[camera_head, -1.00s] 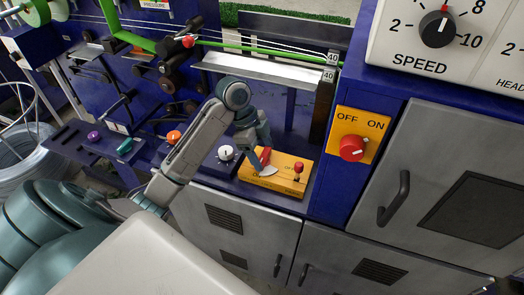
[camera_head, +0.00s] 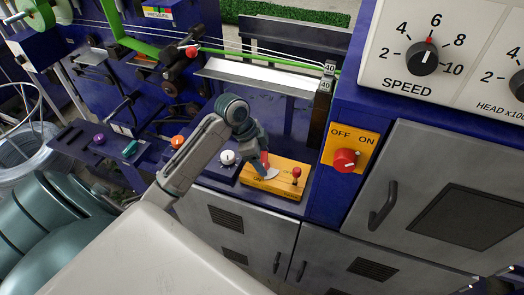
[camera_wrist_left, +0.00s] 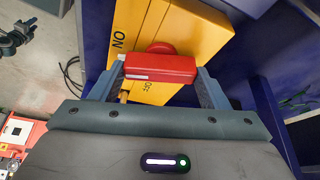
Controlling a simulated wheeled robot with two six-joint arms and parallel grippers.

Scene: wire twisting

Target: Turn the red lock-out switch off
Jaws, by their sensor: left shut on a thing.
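The yellow control box (camera_head: 284,187) sits on the blue ledge at the machine's front. My left gripper (camera_head: 266,168) reaches down onto its left half. A red switch handle (camera_head: 265,159) shows beside the fingers. In the left wrist view the red handle (camera_wrist_left: 160,68) lies crosswise between the fingers of my left gripper (camera_wrist_left: 160,78), which is shut on it. Behind it, the yellow panel (camera_wrist_left: 185,38) carries the letters of ON and a partly hidden OFF. The fingers hide part of the switch in the head view. My right gripper is not in view.
A red-knobbed lever (camera_head: 297,173) stands on the same box, right of my gripper. A white knob (camera_head: 227,157) is to the left. A yellow OFF/ON plate with a red knob (camera_head: 345,160) is on the cabinet at right. A grey cabinet handle (camera_head: 383,206) sticks out below.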

